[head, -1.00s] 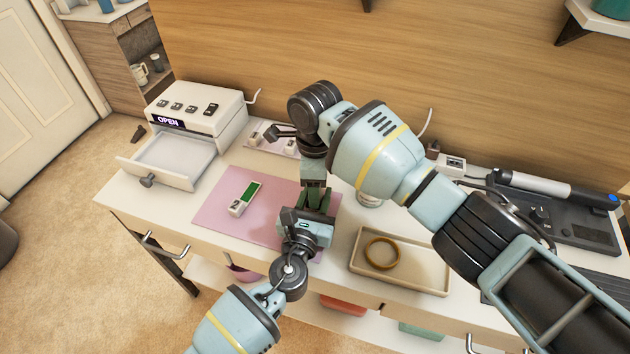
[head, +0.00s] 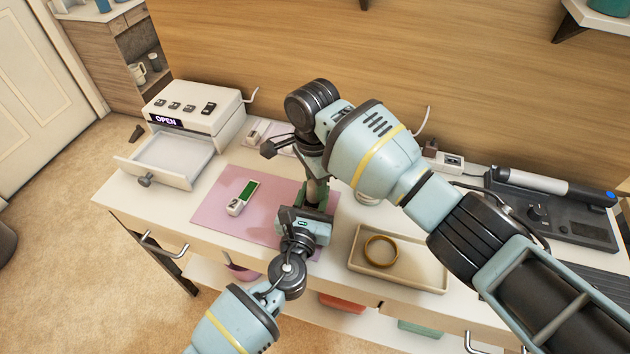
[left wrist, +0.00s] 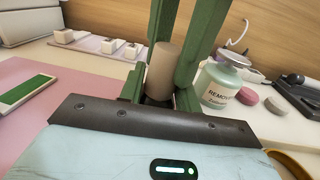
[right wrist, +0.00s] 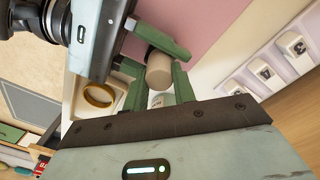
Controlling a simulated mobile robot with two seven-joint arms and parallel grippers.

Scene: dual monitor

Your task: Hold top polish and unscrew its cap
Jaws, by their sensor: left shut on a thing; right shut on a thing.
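The polish shows as a beige cylindrical cap (left wrist: 163,68), which also shows in the right wrist view (right wrist: 159,72). A dark part directly below the cap is mostly hidden by the green fingers; I cannot tell the bottle's shape. My left gripper (head: 307,214) comes in from the front over the pink mat (head: 222,210) and is shut on the polish bottle. My right gripper (head: 318,196) reaches down from above, crossing the left fingers, and is shut on the cap. In the head view the arms hide the polish. I cannot tell whether cap and bottle are apart.
A white device (head: 197,112) with an open drawer stands at the left. A green-screened gadget (head: 242,197) lies on the mat. A beige tray (head: 425,273) holds a gold ring (head: 381,252). A remover bottle (left wrist: 222,88) stands close behind the grippers. A black device (head: 570,222) is at right.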

